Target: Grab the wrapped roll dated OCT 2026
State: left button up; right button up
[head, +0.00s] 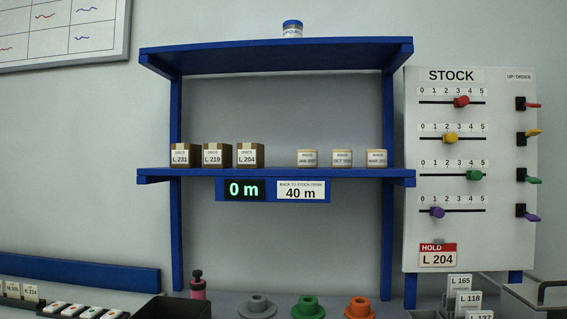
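Three small cream wrapped rolls stand on the right half of the blue middle shelf (280,173). The middle roll (342,158) has a label that reads OCT, with a small year that I cannot read surely. The left roll (307,158) reads JAN and the right roll (376,158) reads MAR; their years are too small to tell. The rolls stand upright and apart from each other. Neither of my grippers is in view.
Brown boxes L 231 (181,156), L 219 (217,156) and L 204 (249,156) share the shelf. A display (245,190) reads 0 m below it. A STOCK board (470,170) stands at right. Spools (309,308), a pink bottle (197,286) and bins line the bench.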

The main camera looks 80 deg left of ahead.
aim_at(340, 158)
jog(key=u, duration=2.1)
